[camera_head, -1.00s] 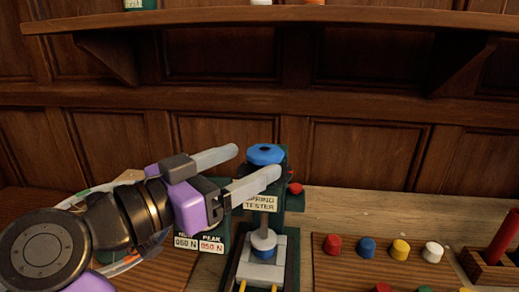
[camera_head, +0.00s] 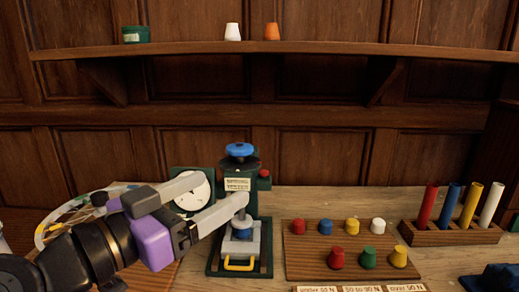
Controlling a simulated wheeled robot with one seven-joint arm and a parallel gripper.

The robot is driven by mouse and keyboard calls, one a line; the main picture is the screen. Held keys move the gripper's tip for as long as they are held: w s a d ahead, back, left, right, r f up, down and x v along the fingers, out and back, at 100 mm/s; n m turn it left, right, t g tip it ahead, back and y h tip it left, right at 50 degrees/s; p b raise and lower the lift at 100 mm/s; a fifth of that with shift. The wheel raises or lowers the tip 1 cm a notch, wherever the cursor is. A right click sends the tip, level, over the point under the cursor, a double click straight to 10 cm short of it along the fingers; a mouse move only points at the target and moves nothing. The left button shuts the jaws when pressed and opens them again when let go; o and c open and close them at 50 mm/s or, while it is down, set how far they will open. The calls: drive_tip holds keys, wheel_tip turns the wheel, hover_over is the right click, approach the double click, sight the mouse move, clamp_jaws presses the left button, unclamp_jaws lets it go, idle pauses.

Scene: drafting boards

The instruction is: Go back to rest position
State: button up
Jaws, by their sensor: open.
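My gripper (camera_head: 220,193) is open and empty, its two pale fingers spread apart and pointing right. It is at the left of the spring tester (camera_head: 237,184), a dark green stand with a blue knob on top, a label and a red button at its side. The near finger overlaps the tester's central column in the picture; I cannot tell whether it touches. A white round dial (camera_head: 196,195) shows between the fingers, partly hidden by them.
Several coloured caps stand on a wooden board (camera_head: 302,262) at right. Behind it, a wooden rack (camera_head: 446,238) holds coloured tubes. A dark blue object (camera_head: 492,279) is at the lower right. A shelf (camera_head: 320,48) above carries a green tin and two small cups.

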drive_tip(key=w+a+n+t+y, duration=0.4)
drive_tip(key=a+n+t+y, duration=0.2)
drive_tip(key=a+n+y, duration=0.25)
wheel_tip(320, 180, down, 12)
drive_tip(key=s+d+n+g+y+p, duration=0.1)
drive_tip(key=s+d+n+y, duration=0.15)
drive_tip(key=n+y, duration=0.45)
drive_tip(key=s+d+f+y, duration=0.1)
drive_tip(key=s+d+f, duration=0.2)
drive_tip(key=d, duration=0.1)
drive_tip(key=s+d+f+y+p, duration=0.1)
drive_tip(key=s+d+f, duration=0.3)
drive_tip(key=s+d+f+g+y, duration=0.1)
drive_tip(key=s+d+f, duration=0.2)
drive_tip(key=s+d, duration=0.1)
drive_tip(key=shift+s+f+y, duration=0.15)
drive_tip(key=shift+f+y, duration=0.05)
drive_tip(key=shift+y, duration=0.15)
drive_tip(key=s+d+f+m+g+h+p, duration=0.1)
drive_tip(key=s+d+m+h, duration=0.3)
drive_tip(key=s+d, duration=0.6)
drive_tip(key=s+d+f+m+g+h+p, duration=0.1)
drive_tip(key=s+d+f+m+g+h, duration=0.1)
drive_tip(key=s+d, duration=0.9)
drive_tip(key=s+f+m+h, duration=0.1)
drive_tip(key=s+m, duration=0.1)
drive_tip(key=s, duration=0.3)
drive_tip(key=shift+d+f+h+p, duration=0.25)
drive_tip(key=shift+d+h+p, duration=0.05)
drive_tip(key=shift+h+p, duration=0.1)
